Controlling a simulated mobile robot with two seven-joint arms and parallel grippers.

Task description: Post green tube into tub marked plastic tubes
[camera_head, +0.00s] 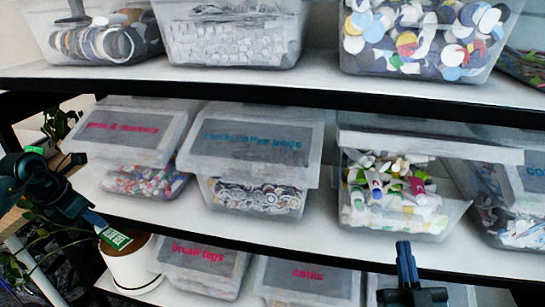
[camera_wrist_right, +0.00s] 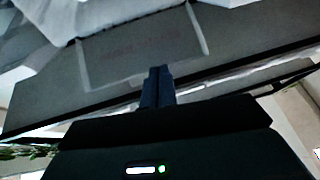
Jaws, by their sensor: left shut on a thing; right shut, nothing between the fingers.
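My left gripper (camera_head: 98,222) comes in from the left and is shut on a green piece with pale marks, taken as the green tube (camera_head: 115,238). It is held in front of the middle shelf's left end, above a white pot. My right gripper (camera_head: 404,260) is shut and empty, below and in front of the open tub (camera_head: 440,219) on the middle shelf. That tub holds white, green and purple tube-like pieces, and its lid (camera_head: 430,146) is raised. I cannot read a "plastic tubes" label on it. The right wrist view also shows the closed right fingers (camera_wrist_right: 157,86) close to a shelf edge.
Closed tubs with pink (camera_head: 125,124) and teal (camera_head: 255,141) lettering stand left of the open tub. Another tub (camera_head: 515,190) stands at its right. More tubs fill the upper and lower shelves. A potted plant (camera_head: 130,268) stands at lower left. Dark shelf edges (camera_head: 330,252) cross the view.

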